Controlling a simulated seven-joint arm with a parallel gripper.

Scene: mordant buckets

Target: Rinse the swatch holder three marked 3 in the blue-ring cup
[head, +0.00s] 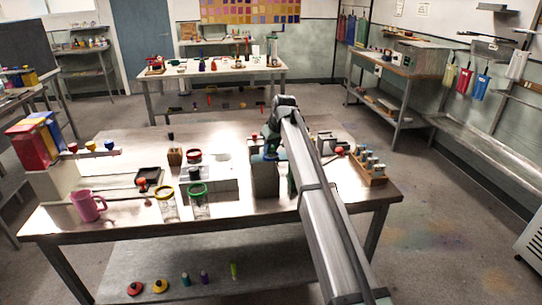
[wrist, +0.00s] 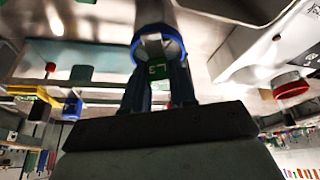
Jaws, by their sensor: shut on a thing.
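My gripper (wrist: 158,84) is shut on a small green holder (wrist: 158,70), whose marking looks like a 3. The blue-ring cup (wrist: 157,34) is straight ahead of the fingers in the wrist view. The holder's visible end lines up with the blue ring; how far it reaches inside the cup is hidden. In the head view, the blue ring (head: 262,157) shows under my gripper (head: 270,145), and my arm covers much of the holder there.
Green-ring (head: 198,188) and yellow-ring (head: 166,192) cups stand at the table front. A red-ring cup (head: 194,156) is behind them. A wooden rack (head: 371,178) holds several bottles at right. A pink mug (head: 88,205) stands at left.

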